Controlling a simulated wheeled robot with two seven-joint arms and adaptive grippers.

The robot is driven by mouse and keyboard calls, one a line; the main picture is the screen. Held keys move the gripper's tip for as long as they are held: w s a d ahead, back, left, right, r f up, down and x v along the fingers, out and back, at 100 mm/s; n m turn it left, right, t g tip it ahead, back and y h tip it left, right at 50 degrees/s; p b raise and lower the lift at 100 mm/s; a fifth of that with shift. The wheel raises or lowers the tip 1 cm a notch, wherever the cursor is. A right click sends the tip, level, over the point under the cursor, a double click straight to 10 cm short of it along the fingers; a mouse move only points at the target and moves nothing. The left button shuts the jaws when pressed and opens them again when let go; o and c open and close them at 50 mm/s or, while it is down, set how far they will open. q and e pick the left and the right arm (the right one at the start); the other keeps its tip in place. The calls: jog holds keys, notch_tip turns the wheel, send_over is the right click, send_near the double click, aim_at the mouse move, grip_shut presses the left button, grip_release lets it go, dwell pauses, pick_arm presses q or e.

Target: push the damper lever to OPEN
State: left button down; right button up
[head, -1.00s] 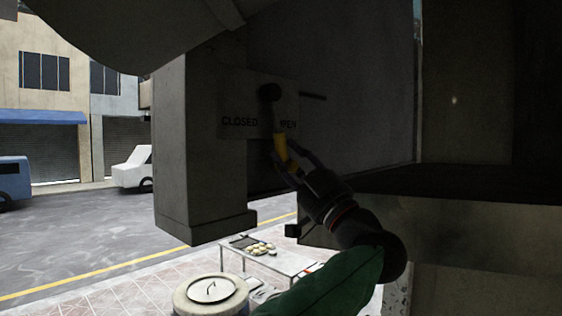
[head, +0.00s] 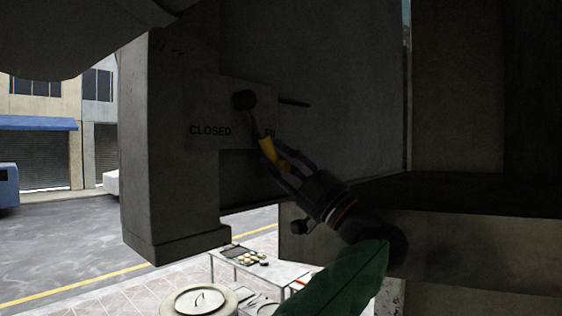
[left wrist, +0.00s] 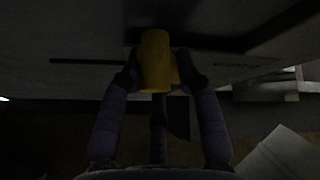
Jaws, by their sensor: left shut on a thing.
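The damper lever has a dark round pivot (head: 245,99) and a yellow grip (head: 268,154), and sits on a plate (head: 200,112) on the oven wall. The lever hangs down and tilts right. CLOSED reads on the plate's left; the label on the right is mostly hidden behind the lever. My left gripper (head: 282,168) is shut on the yellow grip from below right. In the left wrist view the yellow grip (left wrist: 156,60) sits between the fingertips (left wrist: 160,78). My right gripper is not in view.
A dark thin rod (head: 293,103) sticks out right of the pivot. A dark ledge (head: 450,232) lies right of my left gripper, with a small dark knob (head: 300,226) at its left end. Below stand a white table (head: 262,268) and a round lidded vessel (head: 198,302).

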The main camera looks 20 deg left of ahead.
pick_arm(q)
jog(key=shift+r, duration=0.2)
jog(key=c, duration=1.1)
grip_release()
jog(key=shift+c, duration=0.2)
jog(key=shift+o, duration=1.4)
jog(key=shift+w+f, duration=0.15)
jog(key=shift+d, duration=0.1)
jog(key=v, duration=1.2)
